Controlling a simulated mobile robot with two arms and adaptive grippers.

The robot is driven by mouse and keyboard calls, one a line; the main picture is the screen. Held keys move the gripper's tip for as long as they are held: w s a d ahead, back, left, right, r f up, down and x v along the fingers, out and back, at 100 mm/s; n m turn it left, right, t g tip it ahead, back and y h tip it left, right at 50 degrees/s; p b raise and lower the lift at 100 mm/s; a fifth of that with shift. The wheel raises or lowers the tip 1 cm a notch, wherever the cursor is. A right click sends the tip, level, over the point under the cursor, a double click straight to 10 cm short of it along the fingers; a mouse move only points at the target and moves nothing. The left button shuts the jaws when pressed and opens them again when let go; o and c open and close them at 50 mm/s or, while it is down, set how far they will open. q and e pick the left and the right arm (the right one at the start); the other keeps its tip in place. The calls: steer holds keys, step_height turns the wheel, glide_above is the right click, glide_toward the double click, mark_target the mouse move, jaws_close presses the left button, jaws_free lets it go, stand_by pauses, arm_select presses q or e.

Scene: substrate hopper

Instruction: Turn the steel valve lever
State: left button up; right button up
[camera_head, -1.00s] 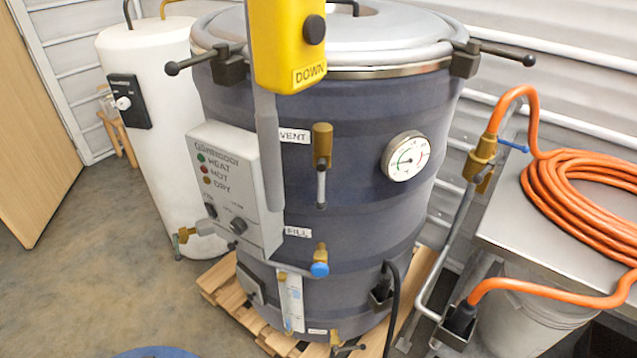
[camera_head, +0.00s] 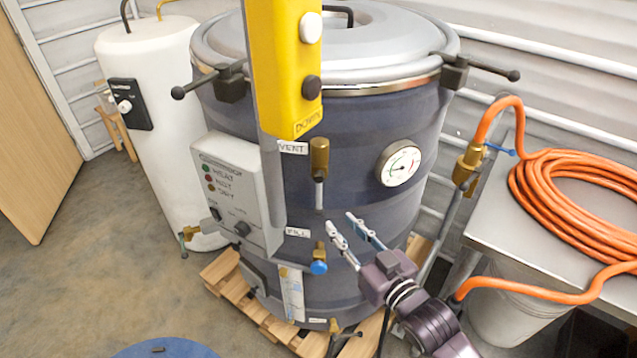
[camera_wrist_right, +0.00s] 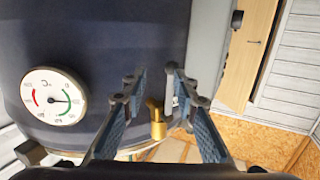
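In the right wrist view, my right gripper (camera_wrist_right: 155,71) is also open, and a brass fitting (camera_wrist_right: 157,128) shows beyond the gap between the fingers. I cannot tell the lever apart clearly there. My left gripper is not in view.
A yellow pendant (camera_head: 285,70) hangs in front of the drum (camera_head: 350,120), beside the control box (camera_head: 235,190). The dial gauge (camera_head: 400,163) is right of the vent valve. The blue-knobbed fill valve (camera_head: 319,262) is below. An orange hose (camera_head: 560,210) lies on the right bench.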

mark_target(320, 196)
step_height(320, 196, up, 5)
steer(key=a+y, duration=0.1)
steer(key=a, duration=0.1)
steer(key=shift+n, duration=0.3)
steer(key=p+x, duration=0.2)
steer(key=x, duration=0.4)
steer(key=shift+w+a+r, duration=0.15)
steer(key=shift+w+a, duration=0.05)
steer(key=shift+w, duration=0.1)
jaws_close()
